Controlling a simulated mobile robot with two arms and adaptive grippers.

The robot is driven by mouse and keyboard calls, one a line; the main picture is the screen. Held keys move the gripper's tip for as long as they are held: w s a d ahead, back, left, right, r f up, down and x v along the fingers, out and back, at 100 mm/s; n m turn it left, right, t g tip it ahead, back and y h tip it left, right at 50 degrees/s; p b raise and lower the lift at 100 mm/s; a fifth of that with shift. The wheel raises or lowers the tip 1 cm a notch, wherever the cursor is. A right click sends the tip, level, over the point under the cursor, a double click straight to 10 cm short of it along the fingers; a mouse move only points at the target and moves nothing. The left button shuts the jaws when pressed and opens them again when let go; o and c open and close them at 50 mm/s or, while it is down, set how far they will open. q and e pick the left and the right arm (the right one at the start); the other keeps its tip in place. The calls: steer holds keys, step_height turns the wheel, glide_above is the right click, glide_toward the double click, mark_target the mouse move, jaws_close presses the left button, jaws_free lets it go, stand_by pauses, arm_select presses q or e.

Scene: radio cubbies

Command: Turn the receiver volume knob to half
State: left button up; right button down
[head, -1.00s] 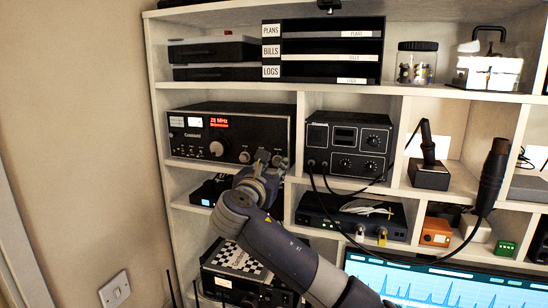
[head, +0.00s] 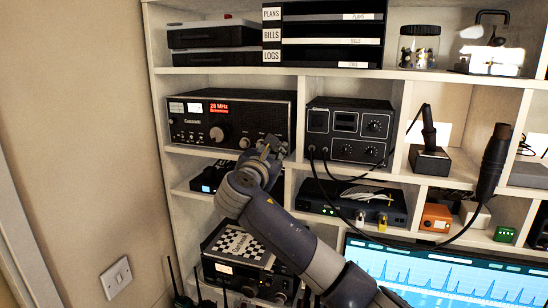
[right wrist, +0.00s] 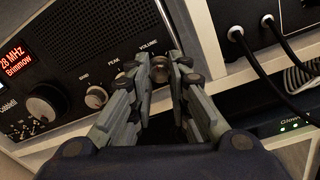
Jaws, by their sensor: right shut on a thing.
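The black receiver (head: 232,116) sits in the upper left cubby, with a lit red "28 MHz" display and a large silver tuning knob (head: 217,133). In the right wrist view, the small round volume knob (right wrist: 160,68) is under the word VOLUME, at the receiver's right end. My right gripper (right wrist: 162,78) has its fingertips on either side of this knob and is shut on it. In the head view, my right gripper (head: 272,150) hides the knob. I cannot read the knob's setting. My left gripper is not in view.
Another knob (right wrist: 96,97) is just left of the fingers. A black unit (head: 346,133) with plugged cables stands in the cubby to the right, behind a white divider (head: 299,120). A microphone (head: 492,160) and a lit screen (head: 440,272) are farther right.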

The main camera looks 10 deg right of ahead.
steer(key=shift+f+m+b, duration=0.3)
steer(key=shift+m+b, duration=0.05)
steer(key=shift+m, duration=0.25)
steer(key=shift+r+m, duration=0.2)
steer(key=shift+m, duration=0.3)
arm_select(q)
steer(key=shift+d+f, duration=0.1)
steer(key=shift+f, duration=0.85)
arm_select(e)
steer(key=c, duration=1.8)
jaws_free()
steer(key=shift+o, duration=0.2)
steer(key=shift+r, duration=0.1)
